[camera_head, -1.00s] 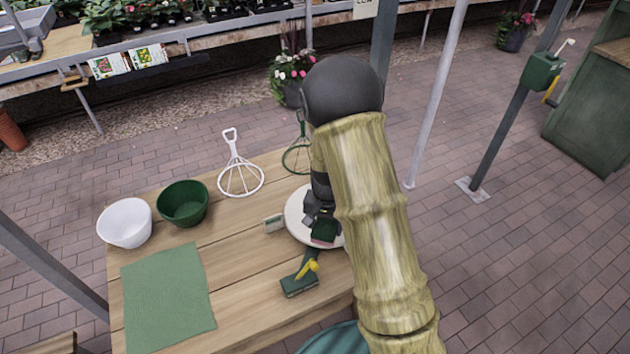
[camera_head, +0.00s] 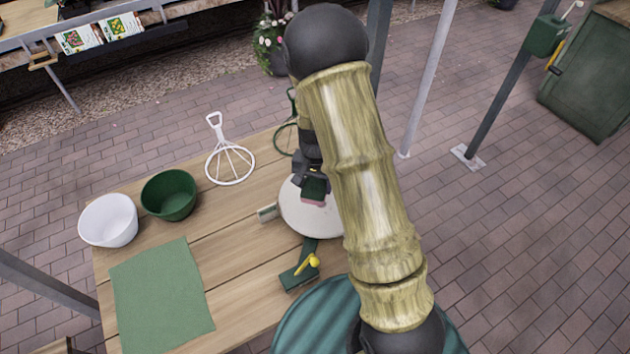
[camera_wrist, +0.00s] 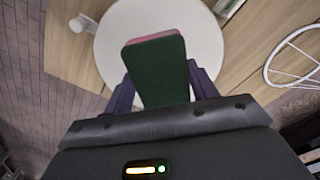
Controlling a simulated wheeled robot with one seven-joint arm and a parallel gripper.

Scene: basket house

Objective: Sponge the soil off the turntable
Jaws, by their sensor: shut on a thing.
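The turntable is a round white disc (camera_head: 312,218) on the wooden table, partly hidden by my arm in the head view. In the wrist view the disc (camera_wrist: 205,35) fills the upper middle. My gripper (camera_head: 312,188) is over the disc, shut on a sponge with a dark green face and a pink side. The sponge (camera_wrist: 158,70) is between the two fingers in the wrist view. I cannot tell whether it touches the disc. No soil is clearly seen on the visible part of the disc.
A small pale block (camera_head: 268,213) lies left of the disc, and a green tool with a yellow knob (camera_head: 300,277) lies in front. A green cloth (camera_head: 160,298), white bowl (camera_head: 108,222), green bowl (camera_head: 169,196) and white wire stand (camera_head: 230,166) occupy the table's left and back.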

